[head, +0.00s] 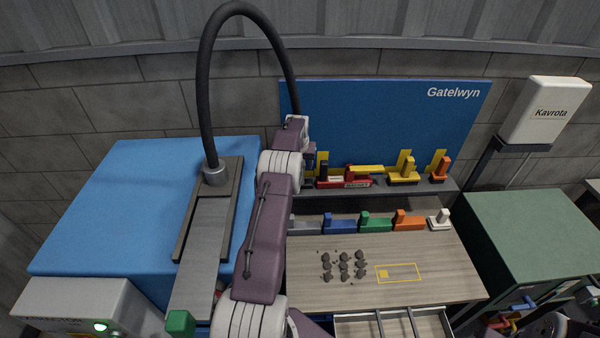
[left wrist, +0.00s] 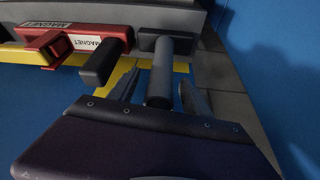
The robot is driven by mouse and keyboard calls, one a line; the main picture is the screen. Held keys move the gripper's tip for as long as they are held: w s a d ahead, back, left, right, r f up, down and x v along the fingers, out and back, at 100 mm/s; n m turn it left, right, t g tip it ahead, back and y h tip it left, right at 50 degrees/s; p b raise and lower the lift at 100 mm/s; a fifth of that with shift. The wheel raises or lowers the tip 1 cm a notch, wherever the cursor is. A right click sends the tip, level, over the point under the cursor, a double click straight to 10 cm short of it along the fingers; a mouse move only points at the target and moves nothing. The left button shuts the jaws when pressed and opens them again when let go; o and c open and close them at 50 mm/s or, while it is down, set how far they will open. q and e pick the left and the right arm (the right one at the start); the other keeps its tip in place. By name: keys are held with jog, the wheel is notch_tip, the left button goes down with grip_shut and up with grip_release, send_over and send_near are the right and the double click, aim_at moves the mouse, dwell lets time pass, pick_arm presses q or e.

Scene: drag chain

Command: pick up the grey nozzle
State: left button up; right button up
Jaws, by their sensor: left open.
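The grey nozzle (left wrist: 161,78) is a round grey post on a dark base, seen in the left wrist view. My left gripper (left wrist: 160,92) is open, with one finger on each side of the post; I cannot tell whether either finger touches it. In the head view my left gripper (head: 309,158) is at the left end of the upper shelf, in front of the blue panel, and the arm hides the nozzle there. My right gripper is not in view.
A red magnet piece (head: 357,182) with a dark post (left wrist: 105,62) stands close beside the nozzle. Yellow (head: 403,175) and orange (head: 440,172) pieces are farther right. Below are coloured blocks, including a blue one (head: 340,225). A black hose (head: 205,90) arches behind my arm.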

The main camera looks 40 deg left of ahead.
pick_arm(q)
jog(key=shift+w+a+f, duration=0.1)
jog(key=shift+w+f, duration=0.15)
jog(key=shift+f, duration=0.35)
grip_shut()
dwell(1.0)
